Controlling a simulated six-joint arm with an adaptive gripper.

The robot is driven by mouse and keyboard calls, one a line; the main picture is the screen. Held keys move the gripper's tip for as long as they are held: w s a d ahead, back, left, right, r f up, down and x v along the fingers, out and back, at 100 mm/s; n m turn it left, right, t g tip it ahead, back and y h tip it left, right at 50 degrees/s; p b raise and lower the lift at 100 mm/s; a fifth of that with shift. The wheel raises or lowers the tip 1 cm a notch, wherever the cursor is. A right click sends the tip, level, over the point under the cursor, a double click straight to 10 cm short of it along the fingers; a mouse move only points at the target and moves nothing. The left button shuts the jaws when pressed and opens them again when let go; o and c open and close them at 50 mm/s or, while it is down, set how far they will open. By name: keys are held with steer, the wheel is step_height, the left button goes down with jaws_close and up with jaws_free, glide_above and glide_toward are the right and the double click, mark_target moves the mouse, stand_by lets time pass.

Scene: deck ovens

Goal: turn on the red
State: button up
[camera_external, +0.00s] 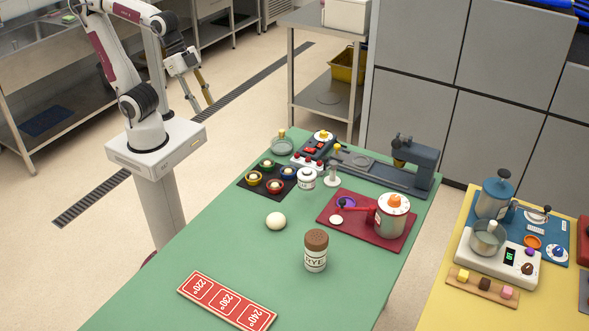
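A dark panel (316,145) with red parts on its top stands at the far end of the green table. A yellow knob-like part (323,137) shows at its back. A row of small red buttons or knobs on a white strip (307,161) is at its front. Which of these are switches, and their state, is too small to tell. My gripper (202,107) hangs in the air left of the table, well away from the panel.
On the green table (205,250) are small coloured bowls on a black mat (254,189), a white jar (306,179), a white ball (276,221), a rye shaker (316,252), a red temperature strip (226,302), a pot (391,218) on a red mat, and a grey press (413,160).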

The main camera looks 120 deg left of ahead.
steer(key=w+a+f, duration=0.1)
steer(key=w+a, duration=0.4)
steer(key=w, duration=0.4)
glide_toward(314, 150)
steer(key=shift+w+a+r+g, duration=0.1)
steer(key=shift+a+r+g, duration=0.1)
steer(key=shift+g, duration=0.1)
steer(key=shift+d+f, duration=0.1)
steer(key=shift+x, duration=3.8)
jaws_close()
